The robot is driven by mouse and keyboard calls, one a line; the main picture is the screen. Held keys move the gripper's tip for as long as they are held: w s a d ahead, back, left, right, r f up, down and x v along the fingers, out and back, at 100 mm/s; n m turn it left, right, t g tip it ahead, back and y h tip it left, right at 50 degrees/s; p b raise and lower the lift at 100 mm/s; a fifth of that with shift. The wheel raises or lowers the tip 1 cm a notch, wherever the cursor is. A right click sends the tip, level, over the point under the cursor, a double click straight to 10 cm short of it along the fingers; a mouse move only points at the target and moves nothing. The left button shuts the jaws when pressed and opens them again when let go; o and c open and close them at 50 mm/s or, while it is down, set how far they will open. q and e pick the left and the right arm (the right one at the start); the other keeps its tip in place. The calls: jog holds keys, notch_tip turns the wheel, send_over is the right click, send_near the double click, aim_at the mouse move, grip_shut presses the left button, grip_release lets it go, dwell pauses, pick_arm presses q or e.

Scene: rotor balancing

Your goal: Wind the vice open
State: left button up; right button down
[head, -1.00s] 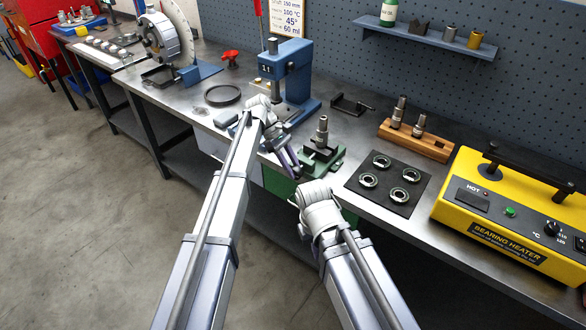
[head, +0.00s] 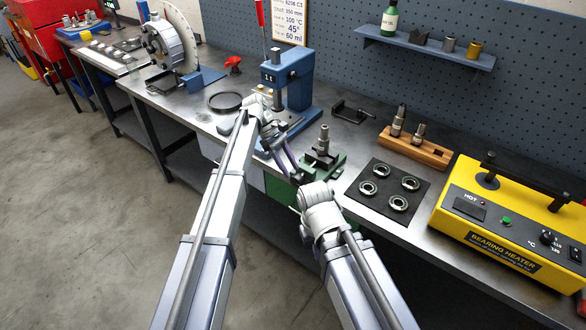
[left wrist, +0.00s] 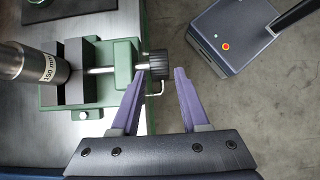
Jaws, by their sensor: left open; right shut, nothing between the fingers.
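The green vice (head: 326,163) stands at the front edge of the bench and holds an upright grey cylindrical part (head: 323,141). In the left wrist view its green body (left wrist: 122,56), screw and dark ribbed knob (left wrist: 158,64) show, with a thin bent handle beside the knob. My left gripper (head: 297,178) is in front of the vice. In the left wrist view its purple fingers (left wrist: 160,76) are open, tips on either side of the knob's near end, not closed on it. My right gripper (head: 318,212) is lower, near the bench front, shut and empty; its fingers are mostly hidden behind the wrist.
A dark mat (head: 365,207) with several bearing rings lies right of the vice, before the yellow bearing heater (head: 480,231). A wooden block (head: 416,148) with metal parts is behind. A blue press (head: 294,80) stands behind my left gripper. Floor is clear at left.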

pick_arm(q)
jog(key=p+v, duration=0.2)
jog(key=v, duration=0.2)
jog(key=shift+o, duration=0.2)
